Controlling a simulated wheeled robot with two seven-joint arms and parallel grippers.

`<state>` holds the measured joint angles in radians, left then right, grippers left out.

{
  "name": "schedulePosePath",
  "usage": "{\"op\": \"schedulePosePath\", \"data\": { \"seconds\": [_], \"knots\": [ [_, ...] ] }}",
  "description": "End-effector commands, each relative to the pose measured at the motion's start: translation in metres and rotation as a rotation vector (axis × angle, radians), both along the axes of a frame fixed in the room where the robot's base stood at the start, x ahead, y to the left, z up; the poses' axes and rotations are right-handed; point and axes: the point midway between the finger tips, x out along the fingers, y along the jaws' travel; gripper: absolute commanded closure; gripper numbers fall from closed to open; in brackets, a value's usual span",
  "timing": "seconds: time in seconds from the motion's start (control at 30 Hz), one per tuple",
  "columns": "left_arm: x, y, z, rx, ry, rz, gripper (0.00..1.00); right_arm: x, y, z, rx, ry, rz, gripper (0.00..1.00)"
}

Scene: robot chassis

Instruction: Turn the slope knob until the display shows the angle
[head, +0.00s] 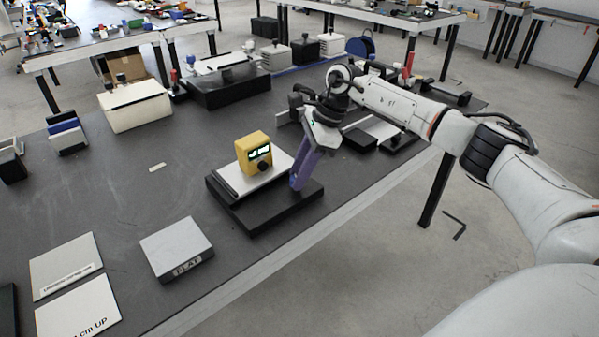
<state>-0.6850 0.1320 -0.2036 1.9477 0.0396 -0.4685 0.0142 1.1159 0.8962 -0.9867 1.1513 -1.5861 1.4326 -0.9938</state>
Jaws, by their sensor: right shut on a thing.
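A yellow display box (255,152) with a small dark screen with green digits (260,153) and a black round part on its front sits on a light tilting plate (235,185). The digits are too small to read. The plate rests on a black base (262,213) near the table's front edge. My right gripper (297,184) reaches down with purple fingers at the right end of the base. It is shut on the slope knob, which the fingers hide. My left gripper is not in view.
A grey block marked FLAT (176,247) lies front left of the base. Two pale cards, one reading "cm UP" (78,310), lie at the lower left. A white box (135,106) and black instruments stand behind. The table left of the base is mostly clear.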

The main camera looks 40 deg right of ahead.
Motion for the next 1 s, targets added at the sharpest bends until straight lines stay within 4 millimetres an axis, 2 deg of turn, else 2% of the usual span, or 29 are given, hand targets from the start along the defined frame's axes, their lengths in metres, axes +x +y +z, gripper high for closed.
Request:
{"op": "schedulePosePath", "data": {
  "seconds": [0.17,0.2,0.3,0.57,0.67,0.77,1.0],
  "knots": [
    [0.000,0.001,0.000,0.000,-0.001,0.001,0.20,0.001,0.000,0.001,0.000,-0.003,0.000,0.95],
    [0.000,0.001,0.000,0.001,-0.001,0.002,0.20,0.001,0.000,0.001,0.000,-0.003,-0.001,0.66],
    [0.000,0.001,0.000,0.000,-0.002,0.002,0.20,0.001,0.000,0.001,0.000,-0.003,-0.001,0.54],
    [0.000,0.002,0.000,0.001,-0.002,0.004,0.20,0.000,0.000,0.001,-0.001,-0.001,-0.002,0.54],
    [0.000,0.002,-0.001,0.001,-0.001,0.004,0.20,0.000,-0.003,0.007,0.000,-0.003,-0.002,0.54],
    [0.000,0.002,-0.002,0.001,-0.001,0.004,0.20,-0.002,-0.008,0.020,-0.001,-0.005,-0.003,0.54],
    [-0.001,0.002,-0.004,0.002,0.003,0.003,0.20,-0.009,-0.024,0.064,0.000,-0.006,-0.002,0.54]
  ]
}}
